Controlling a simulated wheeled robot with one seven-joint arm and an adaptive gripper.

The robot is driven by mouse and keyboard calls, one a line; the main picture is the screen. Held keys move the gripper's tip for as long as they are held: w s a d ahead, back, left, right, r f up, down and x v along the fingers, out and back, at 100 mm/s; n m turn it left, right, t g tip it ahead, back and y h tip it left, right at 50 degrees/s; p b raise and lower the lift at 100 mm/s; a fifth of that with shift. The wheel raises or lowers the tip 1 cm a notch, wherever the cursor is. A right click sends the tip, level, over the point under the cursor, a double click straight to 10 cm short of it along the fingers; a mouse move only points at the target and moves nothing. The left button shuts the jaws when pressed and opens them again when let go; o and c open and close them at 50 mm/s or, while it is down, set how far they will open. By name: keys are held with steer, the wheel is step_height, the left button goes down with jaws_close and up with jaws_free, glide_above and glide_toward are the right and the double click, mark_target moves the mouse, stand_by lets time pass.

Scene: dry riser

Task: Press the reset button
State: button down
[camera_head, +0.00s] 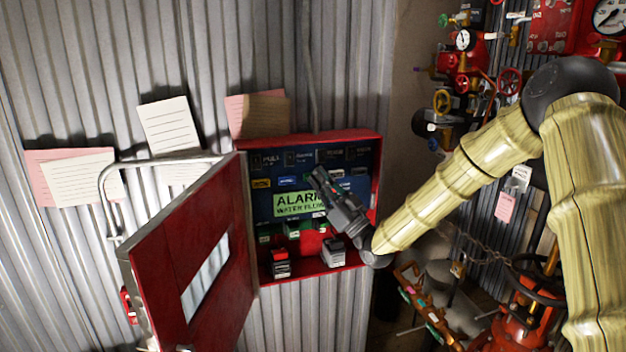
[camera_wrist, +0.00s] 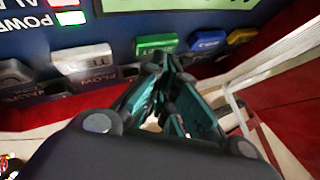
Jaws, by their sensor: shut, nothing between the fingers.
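The alarm panel (camera_head: 350,186) is a dark blue board inside an open red wall box, with a lit green display (camera_head: 294,204) reading ALARM, WATER FLOW. A row of small buttons runs above the display: a yellow button (camera_head: 261,183), a blue button (camera_head: 287,181), then others partly behind my gripper (camera_head: 320,172). The wrist view shows a grey button (camera_wrist: 82,58), a green button (camera_wrist: 157,43), a blue one and a yellow one. I cannot read which is labelled reset. My gripper is shut and empty, its tips close to the green button; contact cannot be told.
The red box door (camera_head: 195,260) stands open at the left. A grey block (camera_head: 333,252) and a red-black block (camera_head: 281,264) sit in the box bottom. Paper notes hang on the corrugated wall; pipes, valves and gauges (camera_head: 463,40) crowd the right.

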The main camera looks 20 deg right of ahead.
steer(key=shift+w, duration=0.25)
steer(key=shift+s, duration=0.2)
stand_by(0.5)
steer(key=shift+s+b, duration=0.4)
steer(key=shift+s, duration=0.4)
steer(key=shift+s+d+b, duration=0.1)
steer(key=shift+s+b, duration=0.4)
steer(key=shift+s, duration=2)
